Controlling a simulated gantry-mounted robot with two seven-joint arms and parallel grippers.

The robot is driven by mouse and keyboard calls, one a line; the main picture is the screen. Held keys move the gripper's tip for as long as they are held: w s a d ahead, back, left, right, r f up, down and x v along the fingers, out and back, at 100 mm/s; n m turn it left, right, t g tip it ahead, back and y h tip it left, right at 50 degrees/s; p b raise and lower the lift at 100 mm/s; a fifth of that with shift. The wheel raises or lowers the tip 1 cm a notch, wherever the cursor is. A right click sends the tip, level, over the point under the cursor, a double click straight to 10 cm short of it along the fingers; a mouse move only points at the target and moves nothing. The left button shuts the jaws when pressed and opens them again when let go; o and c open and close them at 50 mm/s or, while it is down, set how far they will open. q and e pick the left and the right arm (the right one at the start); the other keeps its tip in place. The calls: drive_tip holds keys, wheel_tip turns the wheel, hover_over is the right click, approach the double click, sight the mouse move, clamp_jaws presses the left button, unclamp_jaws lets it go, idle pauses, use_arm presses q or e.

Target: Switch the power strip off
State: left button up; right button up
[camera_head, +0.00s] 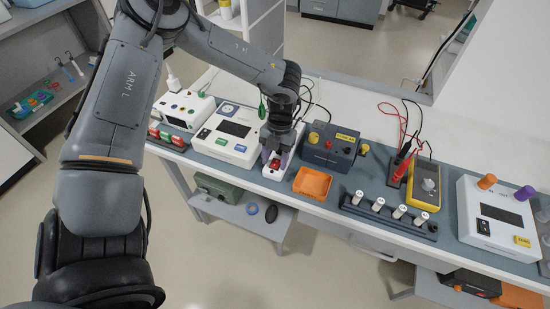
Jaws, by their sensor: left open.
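The power strip (276,173) looks like a narrow white block on the bench, with a red part, seemingly its switch, near its front end. The far part of the strip is hidden behind my left gripper. My left gripper (279,148) points down over the strip, with its fingers close to the red part. I cannot tell whether they touch it. The left gripper is open. My right gripper is not in view.
A white device (228,135) stands close on the left of the strip, and a dark blue box (329,148) on the right. An orange tray (312,183) lies at the front right. A yellow multimeter (427,183) and a rack of white vials (389,217) stand farther right.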

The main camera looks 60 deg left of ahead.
use_arm(q)
drive_tip(key=v, duration=1)
drive_tip(key=shift+r, duration=0.3)
drive_tip(key=shift+a, duration=0.1)
